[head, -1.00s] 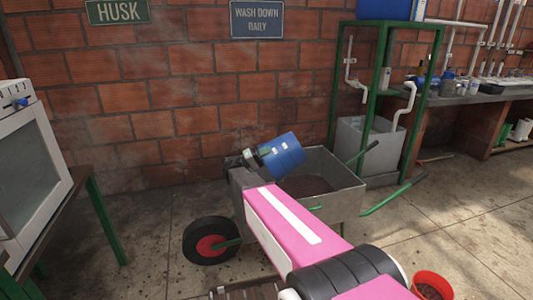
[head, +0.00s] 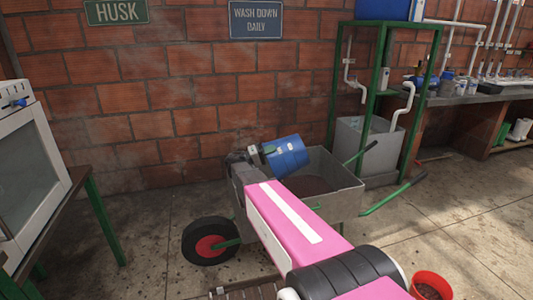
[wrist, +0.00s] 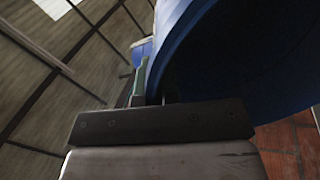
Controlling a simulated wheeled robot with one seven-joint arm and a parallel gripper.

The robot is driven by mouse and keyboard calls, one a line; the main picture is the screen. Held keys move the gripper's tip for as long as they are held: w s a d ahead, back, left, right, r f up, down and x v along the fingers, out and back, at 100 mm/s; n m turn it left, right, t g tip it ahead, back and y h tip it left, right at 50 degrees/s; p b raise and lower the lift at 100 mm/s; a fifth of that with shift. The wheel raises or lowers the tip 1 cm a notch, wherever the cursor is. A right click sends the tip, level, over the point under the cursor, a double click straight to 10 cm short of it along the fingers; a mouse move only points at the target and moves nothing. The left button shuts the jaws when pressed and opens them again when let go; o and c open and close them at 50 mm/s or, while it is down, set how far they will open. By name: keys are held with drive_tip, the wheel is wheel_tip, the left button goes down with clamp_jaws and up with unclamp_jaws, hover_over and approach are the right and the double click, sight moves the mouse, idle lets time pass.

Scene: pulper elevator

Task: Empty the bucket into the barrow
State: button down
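The blue bucket (head: 289,155) is held tilted on its side over the left back part of the barrow's tray. Its mouth cannot be made out in the head view. My gripper (head: 264,155) is at the bucket's left side and appears shut on it. In the wrist view the bucket (wrist: 215,50) fills the upper right, close against the gripper (wrist: 150,95). The fingertips are partly hidden there. The grey metal barrow (head: 338,202) has green handles and a black wheel with a red hub. Dark brown material (head: 308,186) lies in its tray. My pink arm hides part of the barrow.
A red bucket (head: 432,284) with dark contents stands on the floor at bottom right. A green frame (head: 378,90) with a grey tank (head: 371,152) stands behind the barrow. A green-legged table (head: 105,220) is at left. The brick wall is close behind.

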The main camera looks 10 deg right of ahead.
drive_tip(key=d+r+y, duration=0.1)
drive_tip(key=d+y, duration=0.3)
drive_tip(key=d, duration=0.1)
drive_tip(key=s+d+r+y, duration=0.1)
drive_tip(key=d+r+y, duration=0.1)
drive_tip(key=d+y, duration=0.2)
drive_tip(key=d+r+y, duration=0.2)
drive_tip(key=d+y, duration=0.2)
drive_tip(key=d, duration=0.3)
drive_tip(key=shift+s+d+r+m, duration=0.1)
drive_tip(key=shift+s+d+m, duration=0.2)
drive_tip(key=d+f+t+y, duration=0.1)
drive_tip(key=d+f+y, duration=0.3)
drive_tip(key=f+y, duration=0.6)
drive_tip(key=shift+s+f, duration=0.2)
drive_tip(key=shift+f, duration=0.6)
